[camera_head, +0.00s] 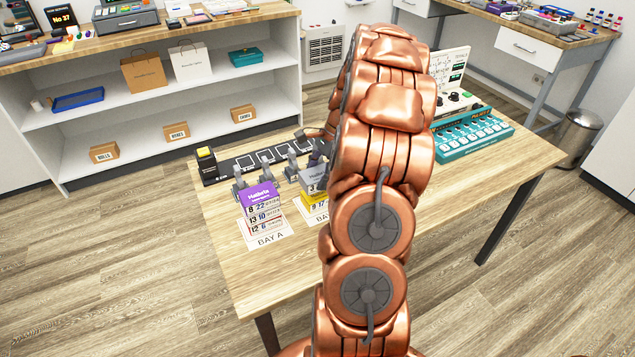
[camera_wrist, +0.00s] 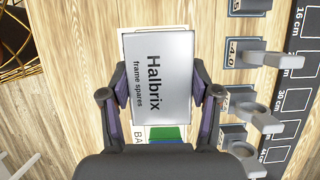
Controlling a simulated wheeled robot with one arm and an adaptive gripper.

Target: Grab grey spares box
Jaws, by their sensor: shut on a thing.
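The grey spares box (camera_wrist: 155,105), labelled "Halbrix frame spares", lies between the two fingers of my gripper (camera_wrist: 160,78) in the wrist view. The fingers press on its left and right sides. In the head view the grey box (camera_head: 311,179) shows just above a yellow box (camera_head: 316,199), partly hidden by my arm. I cannot tell whether the two touch. My gripper is mostly hidden there behind my arm.
A purple-topped stack of boxes (camera_head: 258,195) stands on the BAY A card (camera_head: 268,238), left of the grey box. Grey hook-like stands (camera_wrist: 245,105) and a black marked strip (camera_wrist: 292,100) are close on the right in the wrist view. A teal device (camera_head: 472,135) stands at the table's right.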

